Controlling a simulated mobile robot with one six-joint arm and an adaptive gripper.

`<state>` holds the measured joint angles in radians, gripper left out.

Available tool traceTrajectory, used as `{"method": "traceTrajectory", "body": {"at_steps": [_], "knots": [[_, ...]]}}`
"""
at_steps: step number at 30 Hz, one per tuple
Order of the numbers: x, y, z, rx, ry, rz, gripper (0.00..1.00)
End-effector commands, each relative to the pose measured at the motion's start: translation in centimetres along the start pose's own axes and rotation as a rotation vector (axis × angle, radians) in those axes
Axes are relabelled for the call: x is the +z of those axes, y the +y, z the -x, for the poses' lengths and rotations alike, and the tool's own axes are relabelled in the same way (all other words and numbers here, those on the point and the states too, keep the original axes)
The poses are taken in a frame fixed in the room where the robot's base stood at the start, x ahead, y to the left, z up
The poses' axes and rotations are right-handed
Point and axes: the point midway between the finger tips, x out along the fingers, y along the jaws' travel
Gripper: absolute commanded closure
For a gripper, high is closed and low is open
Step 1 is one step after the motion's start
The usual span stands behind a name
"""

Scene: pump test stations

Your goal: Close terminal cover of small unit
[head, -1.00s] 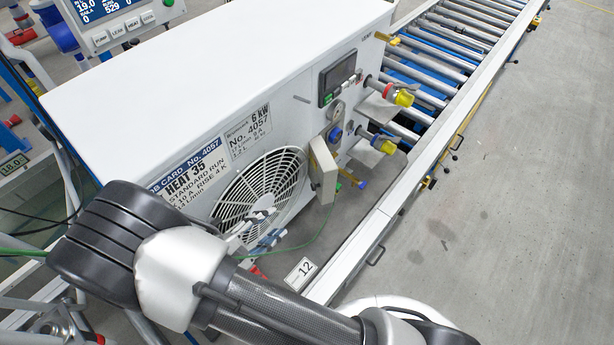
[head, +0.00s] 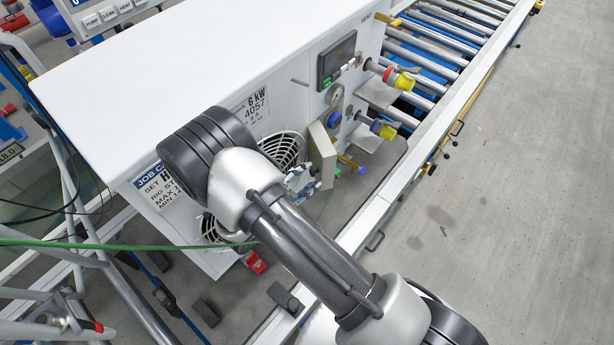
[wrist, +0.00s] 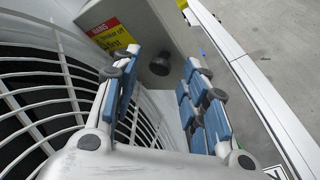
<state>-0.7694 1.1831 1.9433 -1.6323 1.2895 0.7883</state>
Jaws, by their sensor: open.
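The small unit is the white box (head: 190,65) with a round fan grille (head: 285,150). Its terminal cover (head: 322,155) is a thin beige flap standing out from the front, beside the grille. My gripper (head: 303,180) is just left of the flap, partly hidden by my arm. In the wrist view my gripper (wrist: 160,75) is open with blue-padded fingers apart and nothing held. A grey panel with a yellow and red label (wrist: 112,32), seemingly the cover, is just ahead, with a round black knob (wrist: 160,65) between the fingertips. Contact cannot be told.
Yellow-capped (head: 403,81) and blue-collared (head: 382,128) pipe fittings stick out right of the cover. A roller conveyor (head: 430,60) with a white side rail (head: 400,190) runs alongside. A green cable (head: 130,246) passes left of my arm. The grey floor at right is clear.

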Motion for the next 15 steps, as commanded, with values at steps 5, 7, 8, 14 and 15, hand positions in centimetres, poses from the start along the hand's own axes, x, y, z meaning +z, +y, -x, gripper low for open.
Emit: {"method": "traceTrajectory", "body": {"at_steps": [5, 7, 8, 14, 15], "knots": [[0.01, -0.05, -1.13, 0.0, 0.0, 0.001, 0.59], [0.0, -0.03, -1.22, 0.0, 0.001, 0.001, 0.59], [-0.01, -0.02, -1.23, 0.001, 0.001, 0.001, 0.59], [0.0, 0.0, -1.2, 0.0, 0.0, 0.001, 0.61], [0.0, 0.0, -1.2, 0.0, 0.0, 0.001, 0.64]]}}
